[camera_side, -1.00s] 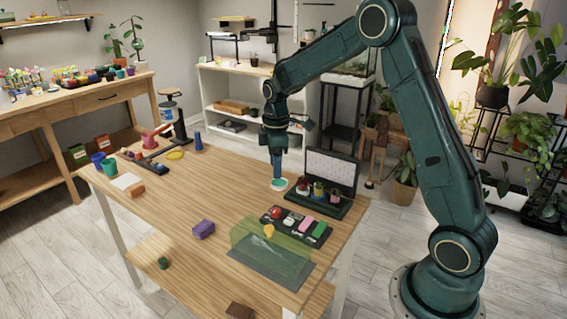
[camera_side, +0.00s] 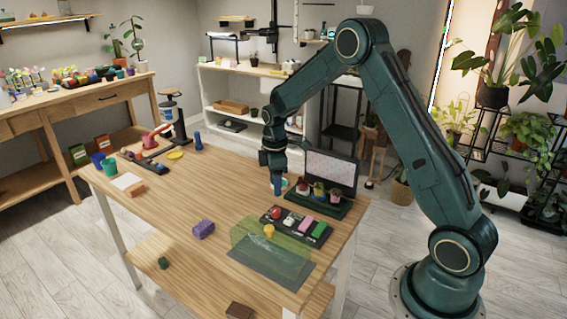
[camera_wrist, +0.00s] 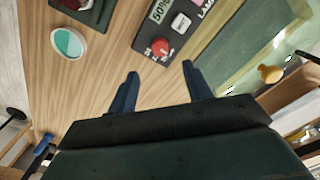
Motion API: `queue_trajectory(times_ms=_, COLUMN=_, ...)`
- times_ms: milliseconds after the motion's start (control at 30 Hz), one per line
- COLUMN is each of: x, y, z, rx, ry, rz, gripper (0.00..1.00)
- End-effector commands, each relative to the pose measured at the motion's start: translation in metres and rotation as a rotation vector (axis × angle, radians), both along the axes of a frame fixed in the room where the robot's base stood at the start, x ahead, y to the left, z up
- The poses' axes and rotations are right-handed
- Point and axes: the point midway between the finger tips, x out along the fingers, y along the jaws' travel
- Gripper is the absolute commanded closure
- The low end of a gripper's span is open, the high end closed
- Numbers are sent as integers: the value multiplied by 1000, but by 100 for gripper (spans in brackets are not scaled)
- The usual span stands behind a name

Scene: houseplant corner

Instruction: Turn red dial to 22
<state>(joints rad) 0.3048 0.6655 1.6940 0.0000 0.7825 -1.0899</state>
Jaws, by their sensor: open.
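The red dial (camera_side: 275,212) sits at the left end of a dark control panel (camera_side: 316,241) on the wooden table. In the wrist view the red dial (camera_wrist: 160,47) is at the upper middle, beside white labels on the dark panel (camera_wrist: 143,40). My gripper (camera_side: 277,191) is just behind the red dial in the side view, pointing down. In the wrist view my gripper (camera_wrist: 160,72) has its two blue fingers apart, with nothing between them. The dial shows beyond the fingertips, apart from them. I cannot read its setting.
A translucent green cover (camera_side: 258,247) and a yellow knob (camera_side: 269,231) are near the panel's front. A dark open case with small pots (camera_side: 345,209) stands behind. A teal-and-white round dish (camera_wrist: 69,42) is left of the fingers.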

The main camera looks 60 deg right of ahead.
Motion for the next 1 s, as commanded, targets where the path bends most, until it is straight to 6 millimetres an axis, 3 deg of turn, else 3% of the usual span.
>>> queue_trajectory(times_ms=500, x=-1, y=0, z=-77, rx=1, ry=2, rz=0, gripper=50)
queue_trajectory(times_ms=700, x=0, y=0, z=-91, rx=0, ry=0, rz=0, gripper=50)
queue_trajectory(times_ms=1000, x=0, y=0, z=-95, rx=0, ry=0, rz=0, gripper=50)
